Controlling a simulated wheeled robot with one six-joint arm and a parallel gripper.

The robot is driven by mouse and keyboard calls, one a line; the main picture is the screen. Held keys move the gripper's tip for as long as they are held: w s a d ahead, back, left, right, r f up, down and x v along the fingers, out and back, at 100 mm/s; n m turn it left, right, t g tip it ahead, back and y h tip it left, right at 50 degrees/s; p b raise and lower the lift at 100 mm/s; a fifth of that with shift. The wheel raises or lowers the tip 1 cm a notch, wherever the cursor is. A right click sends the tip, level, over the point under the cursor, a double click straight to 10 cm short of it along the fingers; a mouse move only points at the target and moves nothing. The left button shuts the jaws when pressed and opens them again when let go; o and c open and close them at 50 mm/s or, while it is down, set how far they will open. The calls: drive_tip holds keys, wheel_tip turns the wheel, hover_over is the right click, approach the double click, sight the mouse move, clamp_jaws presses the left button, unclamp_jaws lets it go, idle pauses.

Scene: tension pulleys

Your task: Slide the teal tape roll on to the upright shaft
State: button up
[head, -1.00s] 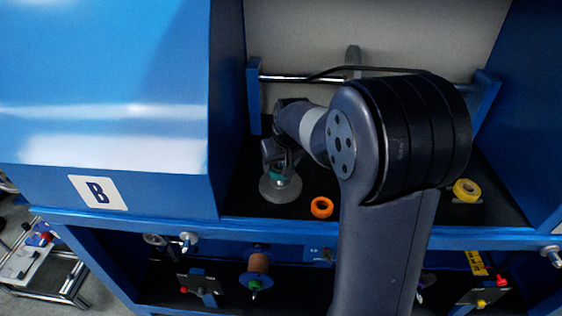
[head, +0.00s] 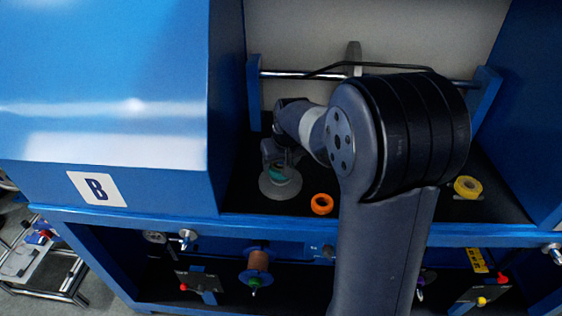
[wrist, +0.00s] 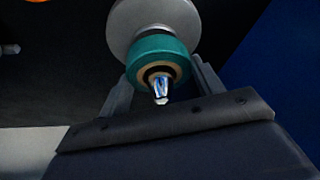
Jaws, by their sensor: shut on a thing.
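The teal tape roll (wrist: 157,52) is between the two fingers of my gripper (wrist: 163,82) in the wrist view. My gripper is shut on it. The bright metal tip of the upright shaft (wrist: 160,89) shows through the roll's hole, so the roll is around the shaft. A pale grey disc (wrist: 150,14) lies just beyond the roll; I cannot tell whether they touch. In the head view a little of the teal roll (head: 277,174) shows under my gripper (head: 278,160), above the grey disc (head: 280,190). The shaft is hidden there.
An orange roll (head: 322,204) lies right of the disc on the dark shelf, and a yellow roll (head: 467,187) lies farther right. A metal bar (head: 290,75) spans the back. A blue cabinet wall (head: 228,130) stands close on the left.

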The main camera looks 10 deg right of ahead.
drive_tip(key=shift+f, duration=0.15)
drive_tip(key=shift+f+b, duration=0.7)
drive_tip(key=shift+f, duration=0.15)
drive_tip(key=o, duration=1.1)
drive_tip(key=v, duration=1)
drive_tip(key=shift+s+r, duration=0.1)
drive_tip(key=shift+r, duration=0.25)
drive_tip(key=shift+f, duration=0.1)
